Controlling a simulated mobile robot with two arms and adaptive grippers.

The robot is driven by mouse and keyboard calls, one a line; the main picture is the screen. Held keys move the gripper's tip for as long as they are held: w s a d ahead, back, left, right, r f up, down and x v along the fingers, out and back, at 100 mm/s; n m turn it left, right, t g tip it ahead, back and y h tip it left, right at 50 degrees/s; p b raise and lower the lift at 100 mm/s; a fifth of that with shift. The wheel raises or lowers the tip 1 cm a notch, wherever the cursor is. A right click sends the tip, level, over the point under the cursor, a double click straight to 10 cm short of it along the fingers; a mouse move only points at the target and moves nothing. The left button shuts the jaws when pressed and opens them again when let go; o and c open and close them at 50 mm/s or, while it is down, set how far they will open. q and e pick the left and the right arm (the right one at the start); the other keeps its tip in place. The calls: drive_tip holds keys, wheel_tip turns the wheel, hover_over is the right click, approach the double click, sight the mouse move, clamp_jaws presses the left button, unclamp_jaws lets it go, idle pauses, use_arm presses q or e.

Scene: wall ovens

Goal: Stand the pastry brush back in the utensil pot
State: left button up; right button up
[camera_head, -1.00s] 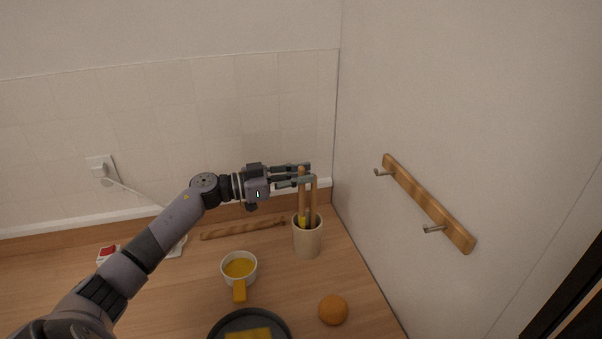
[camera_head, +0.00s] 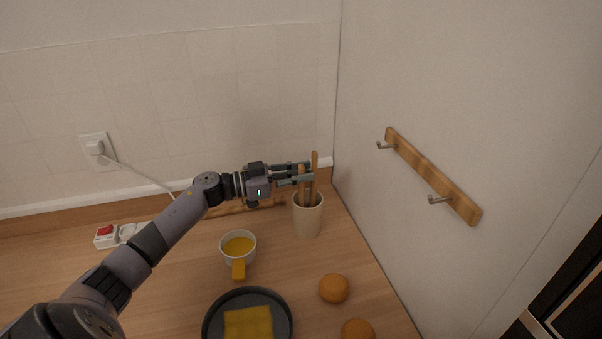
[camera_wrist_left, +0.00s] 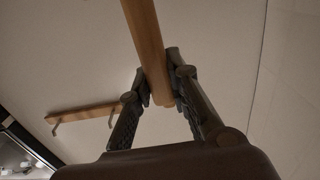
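The utensil pot (camera_head: 307,222), a beige cylinder, stands upright on the counter near the right wall. My left gripper (camera_head: 306,172) is above it, coming in from the left, with its fingers on the upper part of the pastry brush's wooden handle (camera_head: 301,193). The brush is roughly upright and its lower end is inside the pot, hidden by the rim. Another wooden handle (camera_head: 315,163) stands in the pot just to its right. In the left wrist view, the gripper's fingertips (camera_wrist_left: 158,85) close on the brush handle (camera_wrist_left: 147,40) near its end. My right gripper is out of view.
A cup with yellow contents (camera_head: 238,247) stands left of the pot. A dark pan (camera_head: 210,325) holds a yellow cloth-like piece. Two orange-brown round things (camera_head: 334,288) lie on the right. A wooden hook rail (camera_head: 430,175) is on the wall. A power strip (camera_head: 106,236) lies at left.

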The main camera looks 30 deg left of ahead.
use_arm(q)
drive_tip(key=o, duration=0.5)
drive_tip(key=v, duration=1.2)
wheel_tip(320, 180, up, 8)
drive_tip(key=p, duration=0.8)
drive_tip(key=shift+p, duration=0.3)
drive_tip(key=shift+f, duration=0.1)
